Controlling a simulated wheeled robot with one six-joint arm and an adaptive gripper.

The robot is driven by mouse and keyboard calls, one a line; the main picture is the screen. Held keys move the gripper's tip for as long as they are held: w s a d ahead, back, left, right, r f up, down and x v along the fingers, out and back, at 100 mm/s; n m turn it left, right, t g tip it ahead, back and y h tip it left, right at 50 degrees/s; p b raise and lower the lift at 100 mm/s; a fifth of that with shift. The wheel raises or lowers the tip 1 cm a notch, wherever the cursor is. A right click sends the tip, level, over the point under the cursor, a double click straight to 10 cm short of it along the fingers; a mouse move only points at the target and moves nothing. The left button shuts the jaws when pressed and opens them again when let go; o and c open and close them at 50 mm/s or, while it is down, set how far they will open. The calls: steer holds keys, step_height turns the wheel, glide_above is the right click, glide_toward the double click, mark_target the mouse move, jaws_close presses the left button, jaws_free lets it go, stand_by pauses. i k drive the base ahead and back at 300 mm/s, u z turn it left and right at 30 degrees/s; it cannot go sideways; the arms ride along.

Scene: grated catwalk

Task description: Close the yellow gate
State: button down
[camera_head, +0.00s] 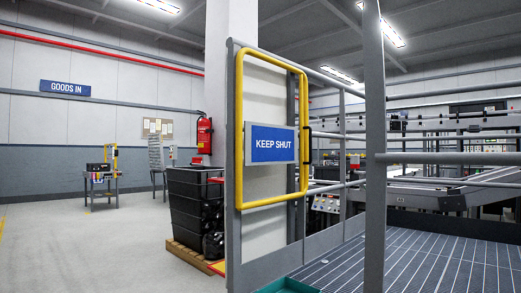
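The yellow gate (239,130) is a rounded tubular frame with a blue "KEEP SHUT" sign (270,144) on a grey plate. Its near upright is beside the grey post (232,240) at the left. Its far upright carries a black handle (307,145). The gate runs away from me, roughly along the left railing, and appears swung open. A gap lies between the left post and the thick grey post (374,150) at the right. The hinges and latch cannot be made out. My gripper is not in view.
Beyond the gap is slatted grey flooring (415,262) with railings (450,158) and machinery behind. A teal object (287,286) shows at the bottom edge. Black crates (187,205) on a pallet stand left of the gate. Open concrete floor (90,245) lies at the left.

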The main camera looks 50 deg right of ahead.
mark_target(265, 144)
steer(key=z, duration=0.25)
steer(key=i, duration=1.35)
steer(key=z, duration=0.7)
